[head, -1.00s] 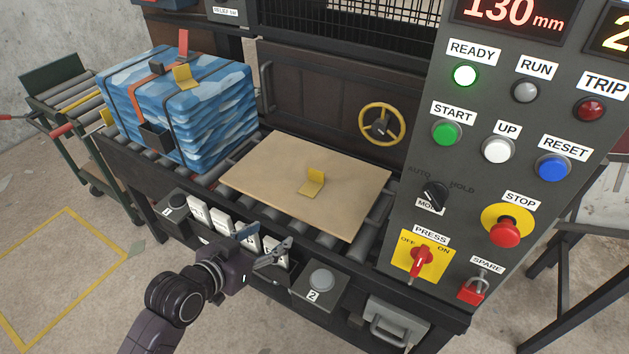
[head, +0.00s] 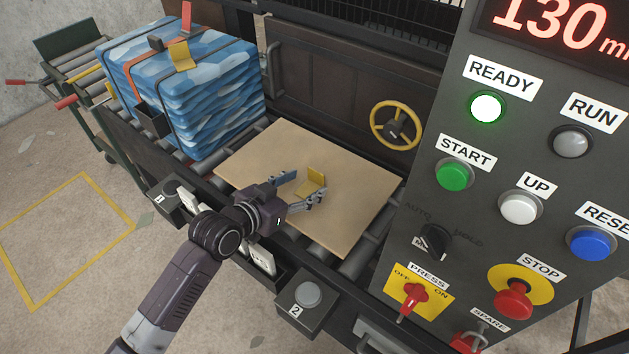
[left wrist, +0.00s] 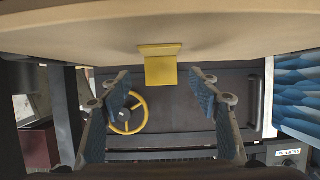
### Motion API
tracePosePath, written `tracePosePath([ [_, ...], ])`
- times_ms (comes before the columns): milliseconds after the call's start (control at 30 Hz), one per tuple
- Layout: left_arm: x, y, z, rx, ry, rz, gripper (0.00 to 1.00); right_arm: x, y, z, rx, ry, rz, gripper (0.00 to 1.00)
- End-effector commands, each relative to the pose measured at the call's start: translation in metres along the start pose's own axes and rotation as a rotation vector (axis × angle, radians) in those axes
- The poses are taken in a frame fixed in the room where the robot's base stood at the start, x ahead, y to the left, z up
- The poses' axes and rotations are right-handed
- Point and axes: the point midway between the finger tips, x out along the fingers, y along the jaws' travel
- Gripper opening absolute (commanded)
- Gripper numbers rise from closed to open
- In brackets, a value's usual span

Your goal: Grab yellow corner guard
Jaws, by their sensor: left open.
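A yellow corner guard (head: 313,180), a small bent L-shaped plate, sits on the tan board (head: 345,207) on the roller conveyor. One flange lies on the board and the other stands up. My left gripper (head: 306,188) is open at the guard, with its blue-padded fingers to either side of it in the head view. In the left wrist view the guard (left wrist: 160,65) shows between and just beyond the open fingertips (left wrist: 160,83); I see no contact. My right gripper is in neither view.
A strapped blue-and-white stack (head: 185,92) with another yellow guard (head: 180,57) on top stands at left on the rollers. The control panel (head: 470,215) rises at right. Numbered button boxes line the front edge. A yellow handwheel (head: 396,125) is behind the board.

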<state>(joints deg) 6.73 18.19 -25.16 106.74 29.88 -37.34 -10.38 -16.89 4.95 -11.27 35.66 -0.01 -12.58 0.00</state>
Motion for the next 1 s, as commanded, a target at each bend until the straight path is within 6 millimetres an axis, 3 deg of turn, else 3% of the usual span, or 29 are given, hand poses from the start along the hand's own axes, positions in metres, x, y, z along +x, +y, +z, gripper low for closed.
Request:
tracePosePath([
  [200,0.026,-0.001,-0.005,-0.001,0.001,0.001,0.56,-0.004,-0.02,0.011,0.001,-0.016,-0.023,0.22],
  [400,0.049,-0.002,-0.004,0.001,-0.001,0.0,0.56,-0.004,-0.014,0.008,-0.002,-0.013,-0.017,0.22],
  [700,0.053,-0.002,-0.004,0.001,0.0,0.0,0.56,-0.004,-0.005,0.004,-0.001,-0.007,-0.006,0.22],
  [1000,0.053,-0.002,-0.004,0.001,-0.001,0.0,0.26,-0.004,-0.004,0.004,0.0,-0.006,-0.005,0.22],
])
